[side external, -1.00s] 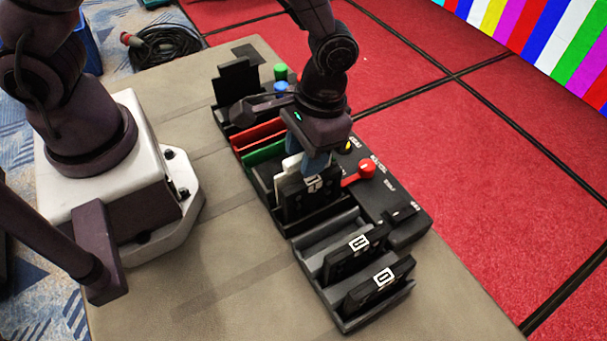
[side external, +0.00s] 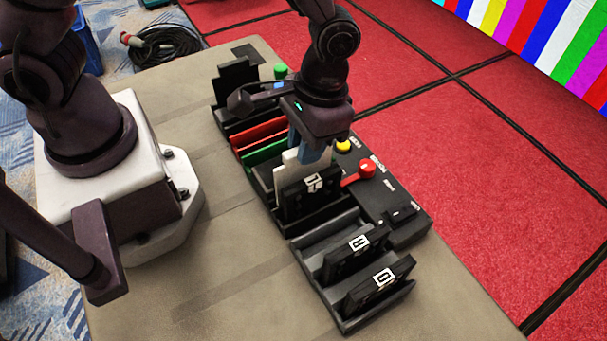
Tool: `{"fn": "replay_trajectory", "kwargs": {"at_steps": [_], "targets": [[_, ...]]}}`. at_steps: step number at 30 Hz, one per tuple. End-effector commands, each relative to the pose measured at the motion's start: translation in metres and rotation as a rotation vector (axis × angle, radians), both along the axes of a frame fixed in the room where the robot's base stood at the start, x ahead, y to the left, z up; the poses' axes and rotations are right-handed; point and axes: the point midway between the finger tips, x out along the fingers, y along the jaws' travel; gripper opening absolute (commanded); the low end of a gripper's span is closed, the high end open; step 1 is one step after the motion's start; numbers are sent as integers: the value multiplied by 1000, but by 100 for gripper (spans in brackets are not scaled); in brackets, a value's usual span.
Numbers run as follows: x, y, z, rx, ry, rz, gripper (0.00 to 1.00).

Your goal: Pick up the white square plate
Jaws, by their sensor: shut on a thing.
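The white square plate (side external: 287,168) stands upright in a slot of the dark rack, between the green plate (side external: 266,152) and a black plate with a white symbol (side external: 309,192). My gripper (side external: 311,155), with bluish fingers, is above the rack and shut on the upper part of the white plate. The black plate hides much of the white plate's lower part, so I cannot tell whether it is clear of the slot.
A red plate (side external: 259,131) stands beyond the green one. A control box with a red knob (side external: 367,168) and a yellow button (side external: 343,146) is close on the right. Two more black plates (side external: 347,253) (side external: 380,285) stand in the front rack.

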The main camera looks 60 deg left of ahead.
Motion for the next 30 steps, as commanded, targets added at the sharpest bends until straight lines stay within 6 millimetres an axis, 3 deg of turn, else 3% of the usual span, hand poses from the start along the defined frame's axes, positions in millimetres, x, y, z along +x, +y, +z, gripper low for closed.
{"fn": "replay_trajectory", "kwargs": {"at_steps": [18, 30], "targets": [[0, 0, 32, -1, -2, 0, 3], [0, 0, 38, 0, 0, 0, 3]]}}
